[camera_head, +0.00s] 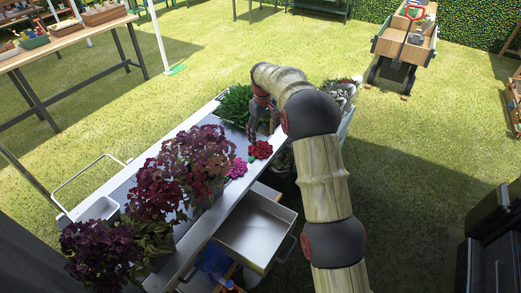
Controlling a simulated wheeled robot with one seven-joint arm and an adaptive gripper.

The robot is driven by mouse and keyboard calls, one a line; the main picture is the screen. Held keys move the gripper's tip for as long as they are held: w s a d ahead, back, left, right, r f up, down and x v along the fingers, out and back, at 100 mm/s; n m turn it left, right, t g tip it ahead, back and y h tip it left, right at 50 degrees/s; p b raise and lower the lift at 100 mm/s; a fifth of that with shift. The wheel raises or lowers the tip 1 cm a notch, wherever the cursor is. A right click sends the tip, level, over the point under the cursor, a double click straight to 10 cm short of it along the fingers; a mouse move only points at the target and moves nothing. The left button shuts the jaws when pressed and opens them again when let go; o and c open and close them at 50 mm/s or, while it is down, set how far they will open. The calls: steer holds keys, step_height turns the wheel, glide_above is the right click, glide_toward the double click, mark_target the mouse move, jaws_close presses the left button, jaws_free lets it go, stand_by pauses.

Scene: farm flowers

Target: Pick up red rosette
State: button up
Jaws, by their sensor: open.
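The red rosette (260,150) lies on the grey cart top (215,212), near its right edge. A pink rosette (237,168) lies just to the lower left of it. My gripper (262,138) is at the end of my wood-textured arm, which reaches in from the lower right and bends over the cart. The gripper points down, open, just above and behind the red rosette in the picture. Its fingertips are small and dark here, so I cannot tell whether they touch the rosette.
Dark red leafy plants (165,185) fill the left of the cart top. A green plant (236,105) stands at its far end. An open drawer (255,232) juts out below the right edge. A wooden table (65,48) and a wooden cart (405,42) stand farther off on grass.

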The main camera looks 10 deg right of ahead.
mark_target(261, 145)
steer(key=f+b, duration=0.1)
steer(key=f, duration=0.1)
steer(key=f+b, duration=0.1)
steer(key=f, duration=0.3)
steer(key=shift+w+a+f+b, duration=0.15)
steer(key=shift+a+f+b, duration=0.2)
steer(key=shift+f+b, duration=0.05)
steer(key=shift+r, duration=0.1)
steer(key=shift+c, duration=0.6)
steer(key=c, duration=0.9)
